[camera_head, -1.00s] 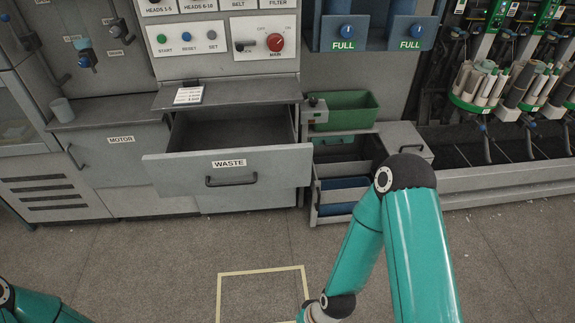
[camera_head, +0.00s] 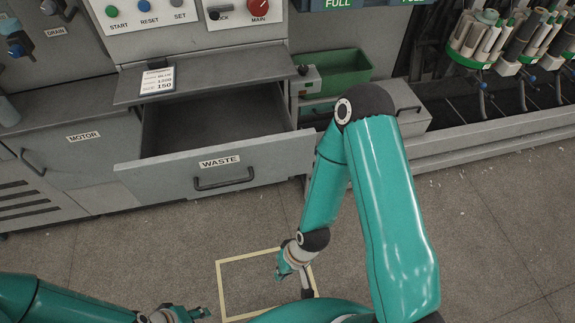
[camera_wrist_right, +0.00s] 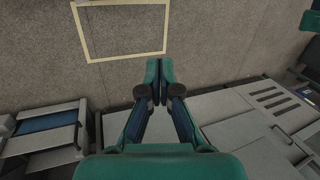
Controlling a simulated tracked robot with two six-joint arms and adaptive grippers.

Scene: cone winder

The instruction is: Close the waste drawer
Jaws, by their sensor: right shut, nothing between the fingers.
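The waste drawer (camera_head: 265,160) is a grey drawer labelled WASTE. It stands pulled out from the machine, and its open top shows an inside that looks empty. Its dark bar handle (camera_head: 224,181) is on the front face. My right gripper (camera_head: 283,272) is in front of the drawer, over the floor and apart from the handle. In the right wrist view its fingertips (camera_wrist_right: 158,68) are together with nothing between them. My left gripper (camera_head: 185,314) shows only partly at the bottom edge, so its jaws cannot be made out.
A yellow floor outline (camera_head: 232,258) lies below the drawer. The motor cabinet (camera_head: 90,160) is to the left. A green bin (camera_head: 335,72) stands right of the drawer. In the right wrist view, an open drawer with a blue inside (camera_wrist_right: 45,143) is at left.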

